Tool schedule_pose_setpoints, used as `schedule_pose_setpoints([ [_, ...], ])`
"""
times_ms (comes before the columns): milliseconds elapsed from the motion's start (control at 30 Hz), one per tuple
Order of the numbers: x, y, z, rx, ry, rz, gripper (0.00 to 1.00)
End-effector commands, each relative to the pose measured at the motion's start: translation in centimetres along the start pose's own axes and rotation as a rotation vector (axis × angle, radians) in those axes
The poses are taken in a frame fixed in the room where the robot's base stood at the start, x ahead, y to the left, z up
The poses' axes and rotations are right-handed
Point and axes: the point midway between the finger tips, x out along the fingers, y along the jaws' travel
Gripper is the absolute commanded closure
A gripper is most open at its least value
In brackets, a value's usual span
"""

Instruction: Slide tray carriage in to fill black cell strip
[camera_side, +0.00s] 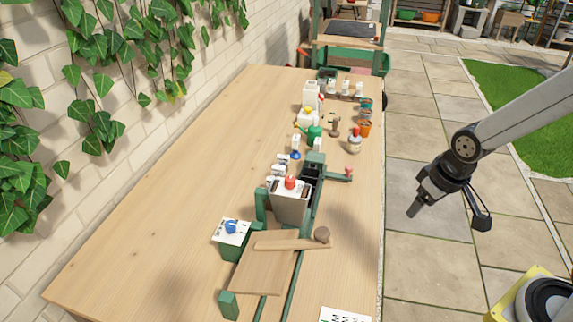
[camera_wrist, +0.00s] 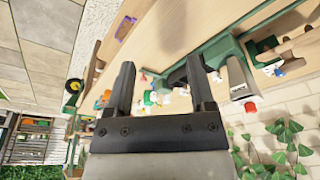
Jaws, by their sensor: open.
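On the table, green rails (camera_side: 290,262) carry a pale hopper box (camera_side: 290,205) with a red knob on top. A dark, black-looking strip (camera_side: 312,170) shows between the rails behind the hopper; its cells and fill are too small to tell. A flat wooden board (camera_side: 262,265) lies at the near end of the rails, with a wooden bar (camera_side: 285,244) ending in a round brown knob (camera_side: 322,234). I cannot tell which part is the tray carriage. My gripper (camera_side: 416,208) hangs right of the table edge, apart from everything. In the wrist view my gripper (camera_wrist: 160,80) is open and empty.
A white-topped box with a blue knob (camera_side: 232,232) stands left of the board. Bottles, a green watering can (camera_side: 313,132) and orange pots (camera_side: 364,128) crowd the far table. A printed card (camera_side: 345,314) lies at the near edge. The table's left side is clear.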

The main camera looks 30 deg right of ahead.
Motion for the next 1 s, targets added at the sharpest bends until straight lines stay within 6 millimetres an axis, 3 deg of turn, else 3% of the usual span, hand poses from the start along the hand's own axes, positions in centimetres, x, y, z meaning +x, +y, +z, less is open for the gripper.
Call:
schedule_pose_setpoints([
  [367,0.0,0.0,-0.2,-0.002,0.0,0.0,0.28],
  [533,0.4,0.2,-1.6,0.0,0.006,-0.002,0.28],
  [667,1.1,0.6,-4.0,0.0,0.016,-0.004,0.28],
  [1000,4.8,2.9,-12.8,0.002,0.062,-0.008,0.28],
])
